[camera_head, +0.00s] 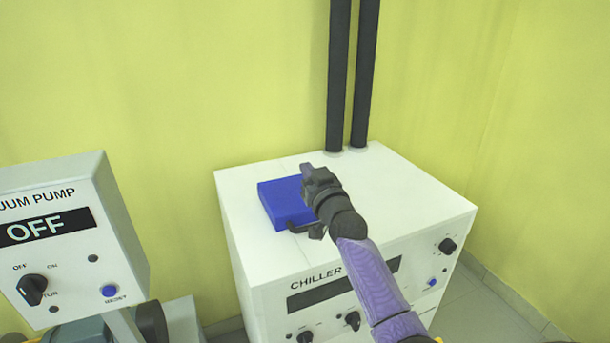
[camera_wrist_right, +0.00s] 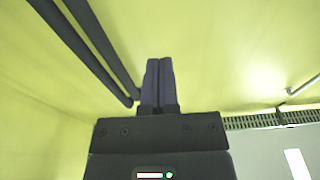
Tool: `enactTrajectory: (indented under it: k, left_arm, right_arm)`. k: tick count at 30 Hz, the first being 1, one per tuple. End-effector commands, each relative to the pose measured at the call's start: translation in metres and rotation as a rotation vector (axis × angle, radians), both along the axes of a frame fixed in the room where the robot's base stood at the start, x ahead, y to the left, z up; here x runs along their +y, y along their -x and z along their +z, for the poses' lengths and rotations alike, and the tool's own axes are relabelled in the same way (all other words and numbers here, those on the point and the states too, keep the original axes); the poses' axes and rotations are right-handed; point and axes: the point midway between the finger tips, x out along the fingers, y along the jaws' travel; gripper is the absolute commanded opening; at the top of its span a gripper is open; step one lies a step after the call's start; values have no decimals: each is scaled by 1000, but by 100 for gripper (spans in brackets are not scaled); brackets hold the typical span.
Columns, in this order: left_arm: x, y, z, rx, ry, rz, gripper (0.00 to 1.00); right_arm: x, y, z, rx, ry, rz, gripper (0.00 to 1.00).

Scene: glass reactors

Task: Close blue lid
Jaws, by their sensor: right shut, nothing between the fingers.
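The blue lid (camera_head: 280,202) lies flat on the white top of the chiller (camera_head: 412,205), toward its left side, and looks closed. A dark handle (camera_head: 299,227) shows at its front edge. My right gripper (camera_head: 307,170) is over the lid's right part and hides some of it; I cannot tell whether it touches the lid. In the right wrist view my right gripper (camera_wrist_right: 158,82) has its fingers together with nothing between them, and the lid is out of that view. My left gripper is not in view.
Two dark vertical pipes (camera_head: 352,75) rise from the back of the chiller top near the yellow wall. A vacuum pump panel (camera_head: 70,235) reading OFF stands at the left. Knobs line the chiller's front. The right part of the chiller top is clear.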

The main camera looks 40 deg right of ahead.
Motion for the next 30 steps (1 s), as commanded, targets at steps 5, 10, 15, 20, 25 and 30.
enactTrajectory:
  k: [5,10,15,20,25,30]
  left_arm:
    - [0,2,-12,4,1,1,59]
    - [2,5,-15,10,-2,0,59]
    - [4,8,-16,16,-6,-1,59]
    - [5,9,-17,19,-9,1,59]
    - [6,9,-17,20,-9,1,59]
    - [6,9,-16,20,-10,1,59]
  right_arm:
    - [2,5,-18,4,1,0,0]
    - [2,7,-27,3,-1,0,0]
    - [3,8,-31,3,0,0,0]
    - [3,9,-32,3,0,-1,0]
    - [3,9,-32,3,0,-1,0]
    - [3,9,-31,3,0,-1,0]
